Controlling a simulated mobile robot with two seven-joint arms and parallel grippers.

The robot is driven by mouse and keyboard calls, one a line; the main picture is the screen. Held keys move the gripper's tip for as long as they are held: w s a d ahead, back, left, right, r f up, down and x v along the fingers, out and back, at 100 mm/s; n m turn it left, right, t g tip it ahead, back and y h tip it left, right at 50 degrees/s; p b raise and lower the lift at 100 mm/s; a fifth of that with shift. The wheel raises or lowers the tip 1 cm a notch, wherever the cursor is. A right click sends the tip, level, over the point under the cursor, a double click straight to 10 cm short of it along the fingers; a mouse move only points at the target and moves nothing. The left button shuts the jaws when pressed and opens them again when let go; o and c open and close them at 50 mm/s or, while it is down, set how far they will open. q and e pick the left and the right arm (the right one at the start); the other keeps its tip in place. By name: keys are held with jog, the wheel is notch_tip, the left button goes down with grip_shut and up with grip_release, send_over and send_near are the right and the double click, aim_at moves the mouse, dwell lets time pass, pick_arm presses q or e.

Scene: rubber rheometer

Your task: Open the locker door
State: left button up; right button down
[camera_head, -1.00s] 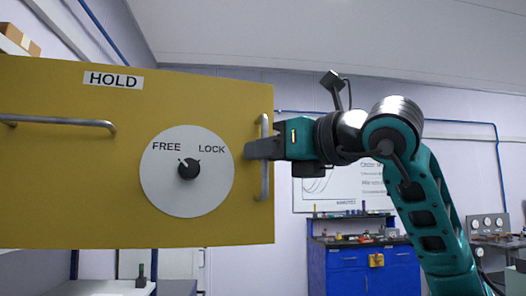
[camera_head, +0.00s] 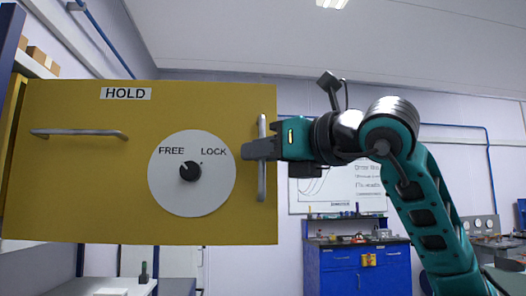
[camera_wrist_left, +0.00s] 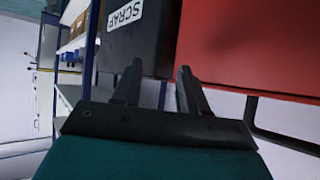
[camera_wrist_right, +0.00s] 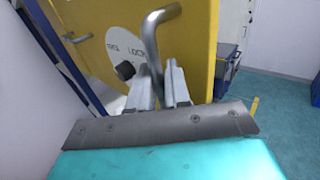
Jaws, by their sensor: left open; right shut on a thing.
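The yellow locker door (camera_head: 70,190) fills the left of the head view, swung out with its face toward me. It carries a HOLD label, a horizontal bar handle (camera_head: 80,132), and a white dial (camera_head: 215,185) with a black knob (camera_head: 190,172) between FREE and LOCK. A vertical metal handle (camera_head: 262,185) stands at its right edge. My right gripper (camera_head: 250,150) is shut on this vertical handle; the right wrist view shows the handle (camera_wrist_right: 155,50) between the fingers (camera_wrist_right: 160,85). My left gripper (camera_wrist_left: 158,85) is open and empty in the left wrist view, and out of the head view.
A black box marked SCRAP (camera_wrist_left: 135,35) and a red panel (camera_wrist_left: 250,50) are close beyond my left gripper. A blue cabinet (camera_head: 335,275) stands at the back behind the right arm. Shelves with boxes (camera_head: 35,58) are at far left.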

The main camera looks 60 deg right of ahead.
jog(key=shift+s+a, duration=0.1)
dwell(0.4)
jog(key=c, duration=1.3)
grip_release()
jog(key=s, duration=0.4)
jog(key=s+a+b, duration=0.1)
jog(key=s, duration=0.3)
jog(key=s+a, duration=0.1)
jog(key=s, duration=0.3)
jog(key=shift+s+a+b, duration=0.25)
jog(key=shift+s+b, duration=0.05)
jog(key=shift+b, duration=0.1)
